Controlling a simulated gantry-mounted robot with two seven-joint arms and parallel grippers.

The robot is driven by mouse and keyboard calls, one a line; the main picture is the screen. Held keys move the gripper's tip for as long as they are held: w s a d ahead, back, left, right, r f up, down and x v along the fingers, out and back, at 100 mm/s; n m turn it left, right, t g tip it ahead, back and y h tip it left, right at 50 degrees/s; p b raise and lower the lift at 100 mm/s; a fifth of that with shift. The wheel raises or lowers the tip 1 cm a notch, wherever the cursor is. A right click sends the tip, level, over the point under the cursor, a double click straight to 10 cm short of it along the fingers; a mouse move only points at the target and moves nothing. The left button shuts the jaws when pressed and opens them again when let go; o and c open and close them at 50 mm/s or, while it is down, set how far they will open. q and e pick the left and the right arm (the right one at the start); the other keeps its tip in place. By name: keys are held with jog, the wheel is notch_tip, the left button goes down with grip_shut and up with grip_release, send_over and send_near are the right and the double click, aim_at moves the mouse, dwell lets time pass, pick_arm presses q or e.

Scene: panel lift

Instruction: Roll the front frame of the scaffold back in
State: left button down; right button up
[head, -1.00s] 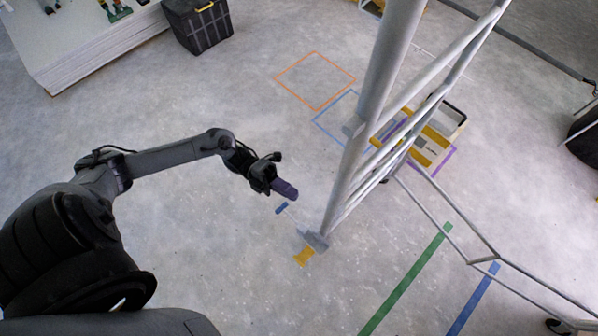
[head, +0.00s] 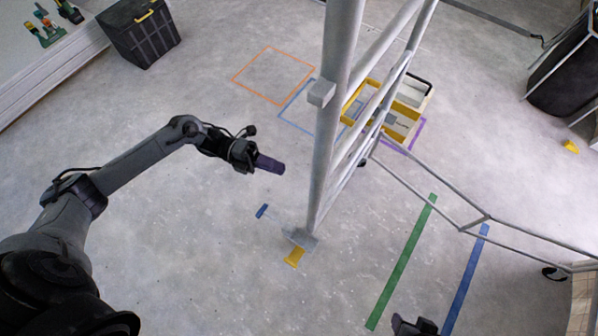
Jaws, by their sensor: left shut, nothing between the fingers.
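The grey scaffold (head: 328,140) stands right of centre, its tall front post rising from a foot (head: 302,238) on the floor. Ladder-like bars run behind the post, and thin rails spread to the right. A blue-tipped lever (head: 263,211) and a yellow tab (head: 294,257) stick out at the foot. My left gripper (head: 270,164) has purple fingers, is shut and empty, and hangs left of the post, apart from it. A dark piece at the bottom edge looks like my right gripper (head: 416,327); it is mostly cut off, so its jaws cannot be judged.
Green (head: 402,262) and blue (head: 466,280) tape strips lie on the floor at right. A yellow-and-white tray (head: 408,105) sits behind the scaffold. A black crate (head: 139,32) stands back left beside a white table (head: 50,60). A black bin (head: 560,65) stands at right.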

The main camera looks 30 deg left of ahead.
pick_arm(q)
jog(key=w+d+p, duration=0.1)
jog(key=d, duration=0.6)
jog(key=shift+w, duration=0.15)
